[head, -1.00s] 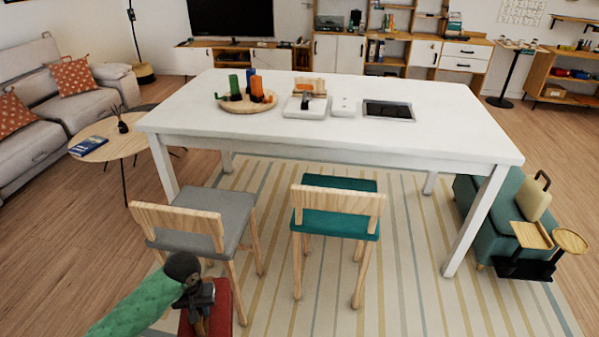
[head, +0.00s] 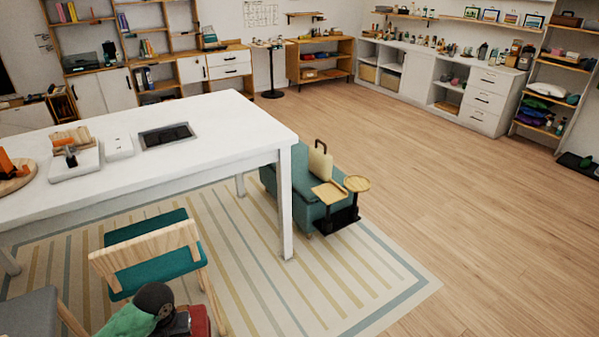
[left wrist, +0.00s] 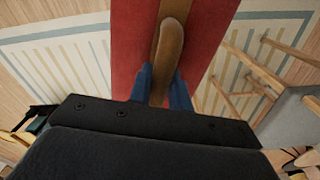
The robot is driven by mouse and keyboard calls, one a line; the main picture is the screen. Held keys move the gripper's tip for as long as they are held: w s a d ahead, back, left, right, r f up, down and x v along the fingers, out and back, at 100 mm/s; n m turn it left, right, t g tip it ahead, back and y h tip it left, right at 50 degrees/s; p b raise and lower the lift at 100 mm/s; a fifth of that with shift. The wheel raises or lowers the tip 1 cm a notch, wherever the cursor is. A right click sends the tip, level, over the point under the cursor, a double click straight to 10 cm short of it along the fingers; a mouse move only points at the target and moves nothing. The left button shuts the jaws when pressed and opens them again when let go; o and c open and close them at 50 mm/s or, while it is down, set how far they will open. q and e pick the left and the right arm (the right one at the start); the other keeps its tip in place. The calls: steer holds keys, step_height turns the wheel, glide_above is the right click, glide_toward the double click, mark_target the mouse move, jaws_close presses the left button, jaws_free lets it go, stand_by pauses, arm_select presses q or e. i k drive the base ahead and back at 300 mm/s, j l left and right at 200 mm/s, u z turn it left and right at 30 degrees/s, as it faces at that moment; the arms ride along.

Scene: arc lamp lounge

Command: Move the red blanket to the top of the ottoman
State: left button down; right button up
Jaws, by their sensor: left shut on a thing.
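The red blanket (head: 200,320) is at the bottom edge of the head view, mostly cut off and hidden behind my left gripper (head: 182,324). In the left wrist view the red blanket (left wrist: 130,45) appears as a flat red slab with a brown strap or handle (left wrist: 170,42). My left gripper's blue fingers (left wrist: 162,88) are shut on this brown handle. A low teal upholstered piece (head: 285,190), which looks like the ottoman, stands right of the white table. A tan bag-like object (head: 319,162) with a dark handle is on or against it. My right gripper is not in view.
The white table (head: 240,122) and a teal-seated chair (head: 150,270) stand to the left. Small wooden trays (head: 329,194) on a black stand are at the teal piece's near side. The wooden floor to the right is open.

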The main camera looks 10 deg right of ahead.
mark_target(295, 155)
steer(key=i+l+z, duration=0.1)
steer(key=z, duration=0.25)
steer(key=i+z, duration=0.1)
steer(key=z, duration=0.25)
steer(key=i+z, duration=0.1)
steer(key=z, duration=0.25)
steer(key=i+j+z, duration=0.15)
steer(key=i+z, duration=0.15)
steer(key=i, duration=1.2)
steer(key=i+z, duration=0.3)
steer(key=i, duration=0.35)
steer(key=i+z, duration=0.3)
steer(key=i, duration=1.65)
steer(key=i+u, duration=0.45)
steer(key=i, duration=0.2)
steer(key=i+l+u, duration=0.15)
steer(key=i+u, duration=0.3)
steer(key=i, duration=0.25)
steer(key=i+u, duration=0.45)
steer(key=i+l+u, duration=0.15)
steer(key=i+u, duration=0.35)
steer(key=k+u, duration=0.1)
steer(key=u, duration=1.35)
